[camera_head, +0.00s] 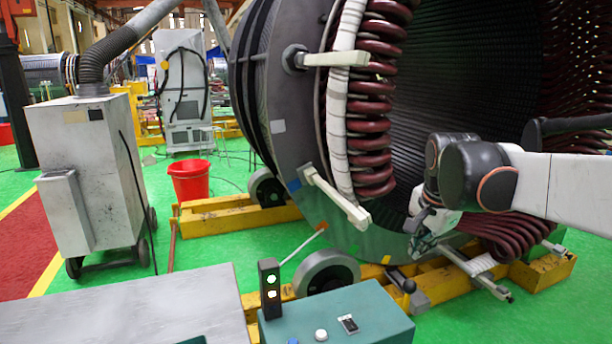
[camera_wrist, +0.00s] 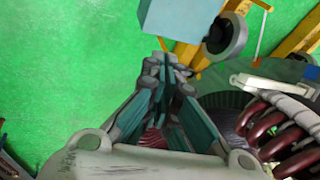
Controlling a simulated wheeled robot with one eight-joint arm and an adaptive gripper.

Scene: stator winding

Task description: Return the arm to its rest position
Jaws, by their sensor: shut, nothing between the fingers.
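My arm (camera_head: 573,188) reaches in from the right in the head view, with a dark rounded joint in front of the stator's opening. My gripper (camera_head: 417,250) hangs below that joint, pointing down and slightly left, close to the lower rim of the stator (camera_head: 296,120). In the wrist view my gripper (camera_wrist: 163,68) has its teal-lined fingers converging to meet at the tips, shut with nothing between them. Dark red coil ends (camera_head: 368,150) show left of the arm; they also show in the wrist view (camera_wrist: 277,133). Part of the lower coils is hidden by my arm.
A teal control box (camera_head: 345,318) with a light tower (camera_head: 269,287) stands at the front, beside a grey tabletop (camera_head: 130,312). Yellow base beams (camera_head: 240,218) support the stator. A grey wheeled machine (camera_head: 85,165) and red bucket (camera_head: 190,181) stand left. Green floor is open between.

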